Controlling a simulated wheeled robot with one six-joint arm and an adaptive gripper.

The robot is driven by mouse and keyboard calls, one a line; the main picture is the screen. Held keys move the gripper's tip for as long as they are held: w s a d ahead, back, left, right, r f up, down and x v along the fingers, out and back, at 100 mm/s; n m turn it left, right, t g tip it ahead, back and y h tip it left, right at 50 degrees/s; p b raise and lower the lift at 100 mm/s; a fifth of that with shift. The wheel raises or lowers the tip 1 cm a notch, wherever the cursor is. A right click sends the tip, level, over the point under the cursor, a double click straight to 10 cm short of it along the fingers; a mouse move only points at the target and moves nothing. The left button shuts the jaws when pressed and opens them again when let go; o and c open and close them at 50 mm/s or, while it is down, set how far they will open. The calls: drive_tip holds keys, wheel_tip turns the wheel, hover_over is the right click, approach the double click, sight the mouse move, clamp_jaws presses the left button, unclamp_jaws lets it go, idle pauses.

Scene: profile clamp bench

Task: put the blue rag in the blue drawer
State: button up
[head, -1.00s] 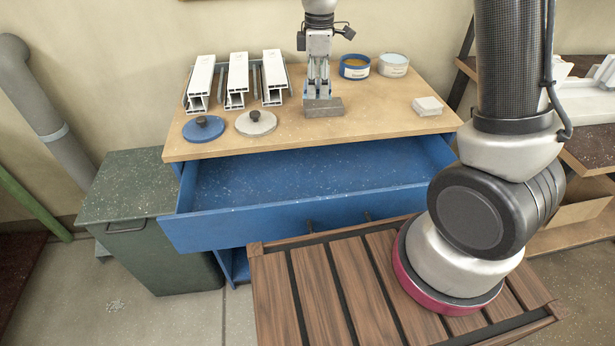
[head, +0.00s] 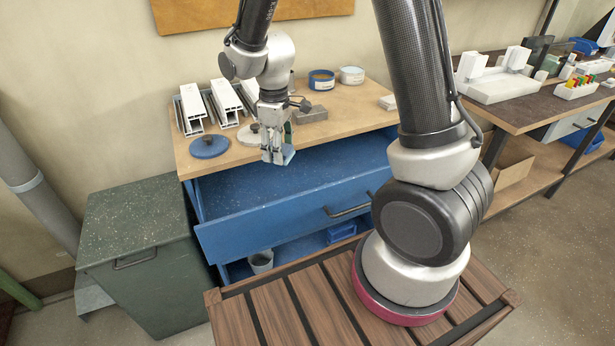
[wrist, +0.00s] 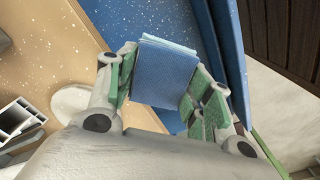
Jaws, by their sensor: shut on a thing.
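The blue rag (wrist: 165,75), a folded block of cloth, is between the green-padded fingers of my gripper (wrist: 160,90) in the wrist view. In the head view my gripper (head: 277,158) points down, shut on the rag (head: 288,156), whose light blue edge shows beside the fingers. The blue drawer (head: 265,225) is pulled open below the bench top, and its speckled floor looks empty. The gripper and rag are above the drawer's back part, near the bench top's front edge. The drawer also shows in the wrist view (wrist: 238,60).
A green bin (head: 140,250) stands left of the drawer.

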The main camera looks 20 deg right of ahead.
wheel_tip(320, 180, down, 18)
drive_tip(key=shift+w, duration=0.1)
idle(0.4)
drive_tip(key=shift+f, duration=0.1)
drive_tip(key=o, duration=0.9)
drive_tip(key=shift+c, duration=0.2)
wheel_tip(320, 180, up, 12)
drive_tip(key=shift+m, duration=0.3)
